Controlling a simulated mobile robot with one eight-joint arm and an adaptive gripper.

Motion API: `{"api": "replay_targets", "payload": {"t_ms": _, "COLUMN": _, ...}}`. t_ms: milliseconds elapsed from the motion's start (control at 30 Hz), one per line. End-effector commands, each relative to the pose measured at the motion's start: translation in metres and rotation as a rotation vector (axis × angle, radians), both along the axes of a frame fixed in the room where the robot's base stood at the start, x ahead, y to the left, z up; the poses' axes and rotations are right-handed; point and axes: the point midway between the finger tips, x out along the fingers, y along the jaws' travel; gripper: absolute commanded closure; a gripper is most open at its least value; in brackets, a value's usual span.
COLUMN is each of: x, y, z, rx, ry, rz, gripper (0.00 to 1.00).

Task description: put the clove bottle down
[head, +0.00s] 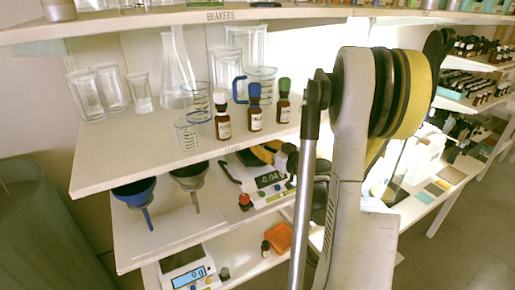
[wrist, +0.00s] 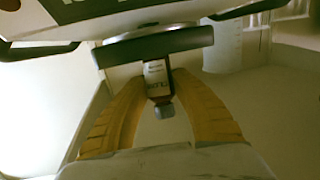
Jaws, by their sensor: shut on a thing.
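In the wrist view, a small brown bottle (wrist: 157,80) with a white label and a grey cap stands between the yellow fingers of my gripper (wrist: 160,112). The gripper is shut on it. The label lettering is only partly readable; I take it for the clove bottle. A dark bar and a round pan-like edge (wrist: 155,42) lie close beyond the bottle; I cannot tell whether they touch. In the head view, my gripper's yellow and black part (head: 264,153) shows at the middle shelf beside a scale (head: 268,180); the held bottle is not clear there.
Three brown bottles with white (head: 222,115), blue (head: 255,108) and green (head: 283,100) caps stand on the upper shelf (head: 125,155) beside glassware. Blue (head: 135,190) and grey (head: 188,175) funnels hang left of the scale. A small bottle (head: 265,248) stands lower down.

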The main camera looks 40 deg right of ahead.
Motion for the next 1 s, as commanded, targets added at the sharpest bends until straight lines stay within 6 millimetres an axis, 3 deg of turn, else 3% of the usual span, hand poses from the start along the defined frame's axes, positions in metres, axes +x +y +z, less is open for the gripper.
{"api": "replay_targets", "payload": {"t_ms": 67, "x": 0.004, "y": 0.000, "z": -0.017, "rx": 0.000, "ry": 0.000, "rz": 0.000, "gripper": 1.00}}
{"api": "replay_targets", "payload": {"t_ms": 200, "x": 0.008, "y": 0.001, "z": -0.007, "rx": 0.007, "ry": 0.111, "rz": 0.001, "gripper": 1.00}}
{"api": "replay_targets", "payload": {"t_ms": 500, "x": 0.016, "y": -0.001, "z": -0.009, "rx": 0.021, "ry": 0.305, "rz": 0.000, "gripper": 1.00}}
{"api": "replay_targets", "payload": {"t_ms": 967, "x": 0.016, "y": -0.001, "z": -0.020, "rx": 0.020, "ry": 0.300, "rz": 0.000, "gripper": 1.00}}
{"api": "replay_targets", "payload": {"t_ms": 1000, "x": 0.016, "y": -0.001, "z": -0.019, "rx": 0.020, "ry": 0.300, "rz": 0.000, "gripper": 0.61}}
